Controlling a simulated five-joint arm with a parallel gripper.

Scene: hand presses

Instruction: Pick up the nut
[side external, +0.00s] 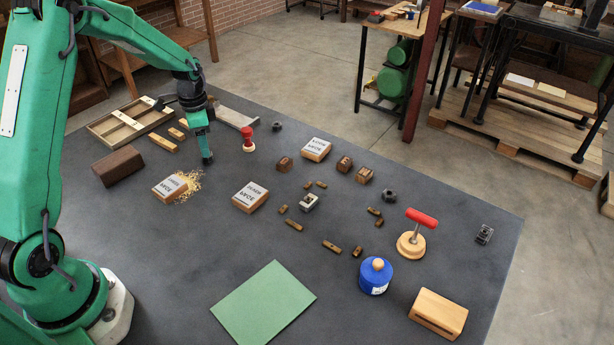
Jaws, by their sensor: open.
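A small dark grey nut-like piece (389,196) lies right of the middle of the mat. A similar small dark piece (277,126) lies near the far edge; at this size I cannot tell for sure which is the nut. My gripper (207,160) points down over the left part of the mat, beside a wood block with a paper label (170,187) and a yellowish pile of shavings (187,186). It is open and apart from both dark pieces, to their left. Nothing shows between its fingers, though they look tiny here.
Near the dark pieces are brown blocks (344,163), a labelled block (316,149) and a red-handled press (411,243). A blue pot (375,276) and green sheet (263,303) are nearer. The dark mat (180,250) has bare room.

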